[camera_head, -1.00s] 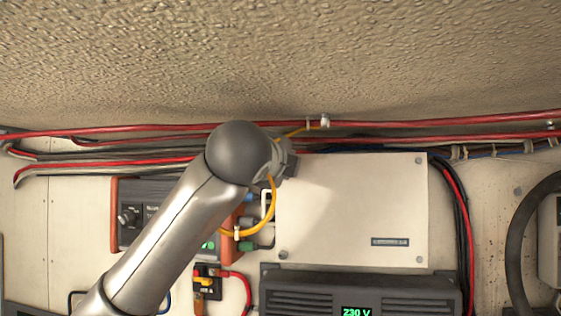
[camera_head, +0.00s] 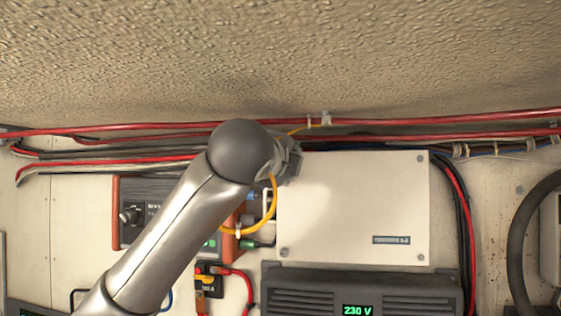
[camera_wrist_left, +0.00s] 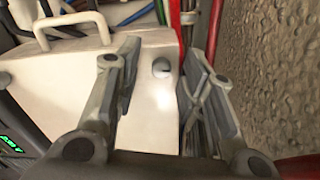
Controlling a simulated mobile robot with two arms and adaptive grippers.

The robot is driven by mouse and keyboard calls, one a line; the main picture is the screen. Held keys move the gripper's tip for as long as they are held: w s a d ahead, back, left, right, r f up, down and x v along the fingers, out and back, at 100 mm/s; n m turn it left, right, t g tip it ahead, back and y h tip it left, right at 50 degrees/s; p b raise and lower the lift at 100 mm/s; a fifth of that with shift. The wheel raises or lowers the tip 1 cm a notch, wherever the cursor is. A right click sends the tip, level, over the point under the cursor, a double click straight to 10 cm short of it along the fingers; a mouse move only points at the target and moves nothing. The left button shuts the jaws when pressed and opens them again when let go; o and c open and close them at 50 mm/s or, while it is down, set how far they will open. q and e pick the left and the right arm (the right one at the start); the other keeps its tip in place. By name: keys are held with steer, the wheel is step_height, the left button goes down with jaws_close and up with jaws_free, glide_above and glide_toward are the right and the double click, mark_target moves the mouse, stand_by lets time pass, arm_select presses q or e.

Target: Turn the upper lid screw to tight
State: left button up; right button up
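The cream box lid (camera_head: 350,205) is on the wall in the middle of the head view. Grey screws show at its lower left (camera_head: 284,252) and on its right side; its upper left corner is behind my left gripper (camera_head: 290,160). In the left wrist view, a round grey screw (camera_wrist_left: 161,68) sits on the pale lid (camera_wrist_left: 150,110) near its edge. My left gripper (camera_wrist_left: 160,62) is open, its two fingers on either side of this screw and apparently apart from it. Any slot direction on the screw is too small to tell. My right gripper is not in view.
Red and black cables (camera_head: 400,138) run along the wall above the lid. A yellow cable (camera_head: 268,215) loops beside its left edge. A dark unit (camera_head: 300,290) reading 230 V is below. The rough, textured surface (camera_head: 280,60) lies above; the wall right of the lid is partly bare.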

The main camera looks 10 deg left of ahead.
arm_select(q)
steer(key=s, duration=1.2)
steer(key=shift+d+f, duration=0.1)
